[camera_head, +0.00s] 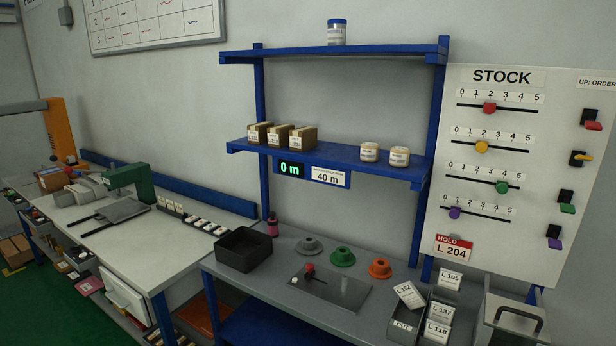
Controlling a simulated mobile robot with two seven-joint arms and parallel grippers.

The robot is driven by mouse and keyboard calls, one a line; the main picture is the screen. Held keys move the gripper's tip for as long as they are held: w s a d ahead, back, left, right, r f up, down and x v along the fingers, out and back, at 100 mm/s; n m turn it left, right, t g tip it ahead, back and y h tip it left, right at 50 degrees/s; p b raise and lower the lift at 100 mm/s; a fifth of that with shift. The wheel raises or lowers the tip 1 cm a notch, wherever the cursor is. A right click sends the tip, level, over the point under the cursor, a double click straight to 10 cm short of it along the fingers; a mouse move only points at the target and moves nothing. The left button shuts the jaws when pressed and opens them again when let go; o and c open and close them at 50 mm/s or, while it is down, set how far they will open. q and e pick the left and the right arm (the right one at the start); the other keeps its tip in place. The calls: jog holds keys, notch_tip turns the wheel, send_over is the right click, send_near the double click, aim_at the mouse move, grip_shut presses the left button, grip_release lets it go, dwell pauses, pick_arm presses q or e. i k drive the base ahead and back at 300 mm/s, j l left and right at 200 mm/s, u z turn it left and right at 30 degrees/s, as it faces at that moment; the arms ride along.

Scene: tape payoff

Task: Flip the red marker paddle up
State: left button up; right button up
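The red marker paddle (593,126) is on the right side of the white STOCK board (510,100), in the row of the red slider (489,107). It sits at the lower end of its black mount (591,115), so it appears to be down. A label reading "UP: ORDER" (596,83) is above it. Below it are a yellow paddle (582,157), a green paddle (568,209) and a purple paddle (555,244). The green and purple ones also sit low on their mounts. Neither of my grippers is in view.
A grey bench (262,287) below the board holds a black bin (243,249), a plate with a red-knobbed lever, and card holders (437,311). A grey box with a black handle (512,315) stands under the board. Blue shelving (335,162) is left of it.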

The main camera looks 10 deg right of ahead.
aim_at(590, 124)
jog(key=z, duration=1.55)
